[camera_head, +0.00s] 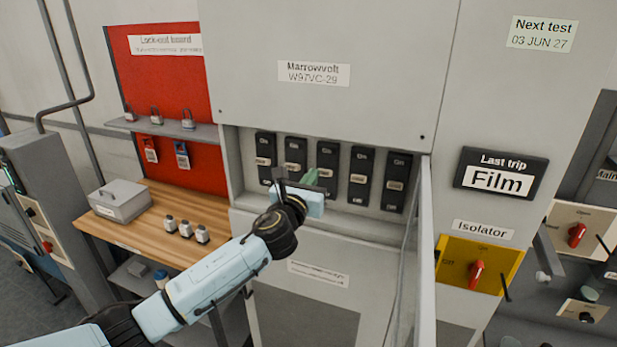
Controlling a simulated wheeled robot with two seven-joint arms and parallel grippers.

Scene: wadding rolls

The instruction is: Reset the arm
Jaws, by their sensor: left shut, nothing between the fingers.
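My left arm comes in from the lower left. My left gripper (312,178) is shut and empty, in front of the middle of a row of several black breakers (359,175) in the open recess of a grey cabinet (385,60). The gripper partly hides the breakers near the middle of the row; I cannot tell whether it touches one. Each breaker has a pale toggle and an "On" mark at its top. My right gripper is not in view.
An open clear door (424,265) juts out right of the recess. A yellow isolator panel (480,264) with a red handle is further right. At left, a wooden bench (150,235) carries a grey box (120,200) and small items below a red lock-out board (165,75).

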